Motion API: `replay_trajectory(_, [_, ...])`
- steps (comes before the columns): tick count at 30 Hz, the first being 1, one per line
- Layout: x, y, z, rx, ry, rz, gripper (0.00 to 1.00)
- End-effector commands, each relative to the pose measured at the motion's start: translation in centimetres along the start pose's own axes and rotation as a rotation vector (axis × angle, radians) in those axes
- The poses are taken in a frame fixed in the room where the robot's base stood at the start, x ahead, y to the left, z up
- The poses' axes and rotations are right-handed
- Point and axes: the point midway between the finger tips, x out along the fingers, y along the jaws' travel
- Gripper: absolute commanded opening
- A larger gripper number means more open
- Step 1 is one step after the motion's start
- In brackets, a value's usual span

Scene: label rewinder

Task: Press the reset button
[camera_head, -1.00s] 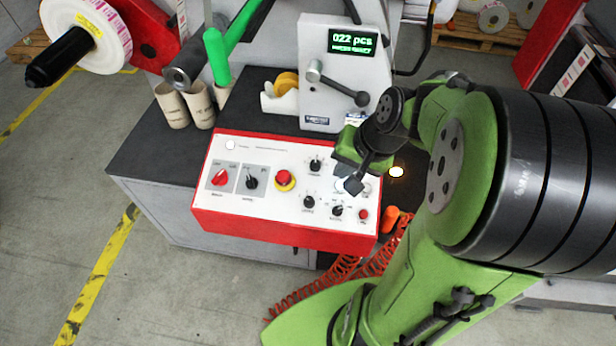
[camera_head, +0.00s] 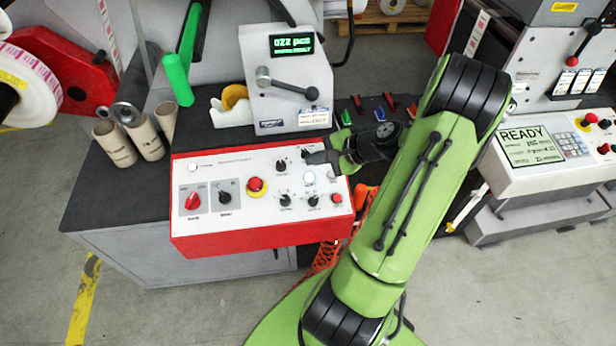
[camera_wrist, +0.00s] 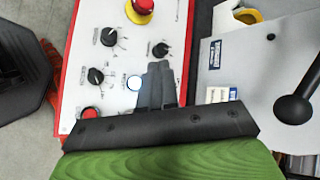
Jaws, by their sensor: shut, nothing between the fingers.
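The red-sided control box with a white top panel (camera_head: 235,168) stands on the dark bench. A small lit white-blue button (camera_head: 309,177) sits among the knobs on its right half; its label is too small to read, so I cannot confirm it is the reset button. It also shows in the wrist view (camera_wrist: 134,83), just left of my fingers. My gripper (camera_head: 306,157) is shut and empty over the panel's right part, close to the button. In the wrist view the fingertips (camera_wrist: 160,66) lie together between the button and a black knob (camera_wrist: 161,49). I cannot tell their height.
A red emergency stop (camera_head: 256,187) and a small red button (camera_head: 337,198) share the panel with several black knobs. A grey counter unit with a lever (camera_head: 290,85) stands behind. A second panel with a READY screen (camera_head: 531,145) is at the right.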

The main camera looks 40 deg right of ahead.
Motion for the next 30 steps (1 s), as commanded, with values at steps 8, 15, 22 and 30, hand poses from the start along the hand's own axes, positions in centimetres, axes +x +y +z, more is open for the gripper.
replay_trajectory(8, [2.7,2.1,-1.8,0.000,-0.001,0.001,0.00])
replay_trajectory(15, [5.1,3.9,-3.6,0.000,-0.001,0.001,0.00])
replay_trajectory(22, [6.0,4.5,-4.3,-0.001,0.000,0.001,0.00])
replay_trajectory(30, [6.0,4.4,-4.3,-0.001,0.000,0.001,0.00])
